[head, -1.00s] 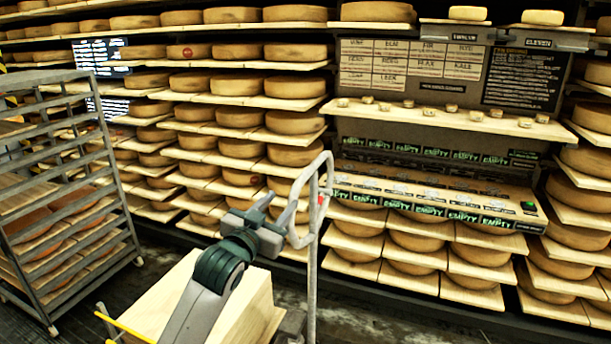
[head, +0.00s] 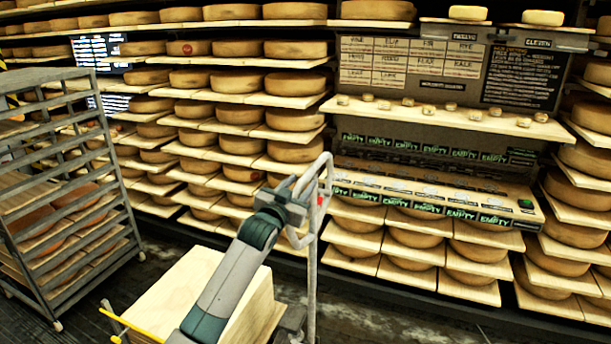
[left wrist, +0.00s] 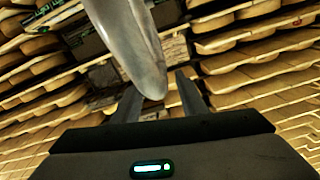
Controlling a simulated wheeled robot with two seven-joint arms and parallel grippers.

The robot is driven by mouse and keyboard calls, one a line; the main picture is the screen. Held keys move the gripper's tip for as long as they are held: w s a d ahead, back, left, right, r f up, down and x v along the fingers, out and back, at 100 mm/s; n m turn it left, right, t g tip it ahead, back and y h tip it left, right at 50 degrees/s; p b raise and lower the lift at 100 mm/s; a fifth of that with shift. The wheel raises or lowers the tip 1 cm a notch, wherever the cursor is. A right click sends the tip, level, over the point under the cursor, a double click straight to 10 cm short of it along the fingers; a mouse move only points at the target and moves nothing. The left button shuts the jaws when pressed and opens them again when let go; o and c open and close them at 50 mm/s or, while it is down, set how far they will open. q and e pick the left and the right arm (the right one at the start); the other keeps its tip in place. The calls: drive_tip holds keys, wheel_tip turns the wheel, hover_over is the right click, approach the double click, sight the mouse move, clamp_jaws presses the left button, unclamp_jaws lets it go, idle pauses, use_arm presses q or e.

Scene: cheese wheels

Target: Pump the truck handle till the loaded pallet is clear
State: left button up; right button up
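The truck handle (head: 327,172) is a grey tube loop on an upright post, with a small red part on it, at the middle of the head view. My left gripper (head: 300,192) is at the left side of the loop. In the left wrist view its two fingers (left wrist: 160,92) stand apart, and the pale handle tube (left wrist: 128,40) reaches down in front of the gap between them. I cannot tell whether they touch it. A light wooden load (head: 255,312) stands below, partly hidden by my left arm. The pallet and its floor contact are not clearly visible. My right gripper is out of view.
A grey rack (head: 100,215) with cheese wheels stands at the left. Shelves full of cheese wheels (head: 295,85) line the back wall. A sloped panel with "EMPTY" labels (head: 430,190) is right of the handle. Dark floor shows at lower right.

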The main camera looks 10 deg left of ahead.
sight(306, 178)
use_arm(q)
drive_tip(key=shift+p+x, duration=0.45)
drive_tip(key=shift+x, duration=1.6)
drive_tip(key=shift+c, duration=0.4)
drive_tip(key=shift+d, duration=0.1)
clamp_jaws()
